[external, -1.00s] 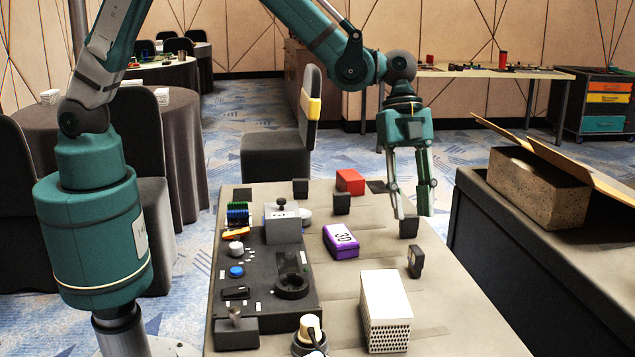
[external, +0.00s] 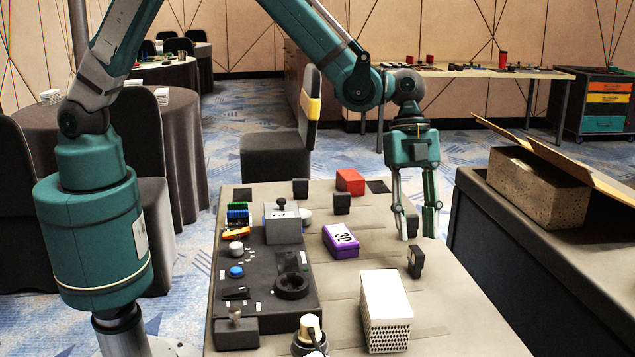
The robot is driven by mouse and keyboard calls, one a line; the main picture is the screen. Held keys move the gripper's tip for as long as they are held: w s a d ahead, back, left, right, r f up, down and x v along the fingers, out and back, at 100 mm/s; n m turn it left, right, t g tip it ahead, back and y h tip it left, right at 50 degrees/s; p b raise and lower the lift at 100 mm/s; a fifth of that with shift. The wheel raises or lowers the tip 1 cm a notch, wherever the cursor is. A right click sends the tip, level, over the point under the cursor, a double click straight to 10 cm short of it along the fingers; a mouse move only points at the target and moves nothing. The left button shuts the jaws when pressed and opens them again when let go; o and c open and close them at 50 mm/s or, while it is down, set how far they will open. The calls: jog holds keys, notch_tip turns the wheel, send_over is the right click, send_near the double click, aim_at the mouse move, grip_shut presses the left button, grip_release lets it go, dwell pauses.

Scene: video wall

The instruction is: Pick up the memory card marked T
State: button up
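No letter T is legible on anything, so I cannot tell which piece is the memory card marked T. Several small dark pieces stand on the grey table (external: 350,285): one at the back (external: 300,188), one right of it (external: 341,204), and one with a framed face near the right edge (external: 415,261). Another dark piece (external: 412,228) shows partly behind my gripper's left finger. My gripper (external: 417,236) points down at the table's right edge, fingers apart, with nothing seen held. Its fingertips appear just behind the framed piece; whether they touch anything cannot be told.
A purple box marked 30 (external: 341,241), a red box (external: 350,181) and a white perforated box (external: 386,312) stand on the table. A black control panel (external: 262,285) fills its left side. An open carton (external: 538,187) sits on the right-hand counter.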

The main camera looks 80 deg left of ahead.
aim_at(417, 249)
jog(key=shift+d+f, duration=0.1)
jog(key=shift+f, duration=0.1)
jog(key=shift+b+x, duration=0.8)
jog(key=shift+x, duration=1.75)
jog(key=c, duration=0.8)
